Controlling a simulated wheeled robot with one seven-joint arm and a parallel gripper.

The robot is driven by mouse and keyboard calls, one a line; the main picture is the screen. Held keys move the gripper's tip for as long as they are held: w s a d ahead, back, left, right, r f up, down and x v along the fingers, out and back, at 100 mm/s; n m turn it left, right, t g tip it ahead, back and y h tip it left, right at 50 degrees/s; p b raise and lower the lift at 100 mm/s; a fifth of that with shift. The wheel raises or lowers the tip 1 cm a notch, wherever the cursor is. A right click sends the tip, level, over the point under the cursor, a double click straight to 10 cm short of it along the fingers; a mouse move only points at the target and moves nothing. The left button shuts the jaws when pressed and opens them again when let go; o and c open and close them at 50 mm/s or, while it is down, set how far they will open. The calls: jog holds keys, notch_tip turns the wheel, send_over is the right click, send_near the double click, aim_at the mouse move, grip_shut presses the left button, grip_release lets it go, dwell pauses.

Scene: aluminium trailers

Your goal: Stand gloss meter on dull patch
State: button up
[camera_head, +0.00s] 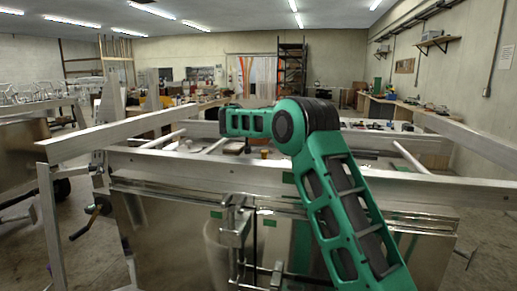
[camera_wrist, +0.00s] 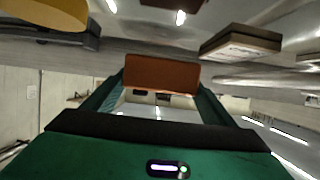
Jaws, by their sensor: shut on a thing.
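In the wrist view my gripper (camera_wrist: 158,100) has its two green fingers on either side of a brown-orange block (camera_wrist: 160,73), and it is shut on this block. The block may be the gloss meter; no markings show on it. In the head view my green arm rises from the bottom right and bends left over the trailer's near rail. The shiny aluminium trailer (camera_head: 160,235) stands in front of me. I cannot clearly pick out a dull patch in either view.
A dark box with a pale label (camera_wrist: 240,47) and a yellow thing (camera_wrist: 45,12) show in the wrist view. A long rail (camera_head: 400,183) crosses the trailer front. A small amber item (camera_head: 264,153) lies beyond it. A crank handle (camera_head: 88,222) sticks out at the left.

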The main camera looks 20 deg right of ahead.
aim_at(257, 143)
jog(key=shift+w+d+f, duration=0.15)
jog(key=shift+d+f, duration=0.15)
jog(key=shift+d, duration=0.15)
jog(key=shift+f, duration=1.9)
jog(key=shift+f, duration=0.1)
jog(key=o, duration=1.2)
jog(key=shift+a, duration=0.15)
jog(key=shift+v, duration=3.7)
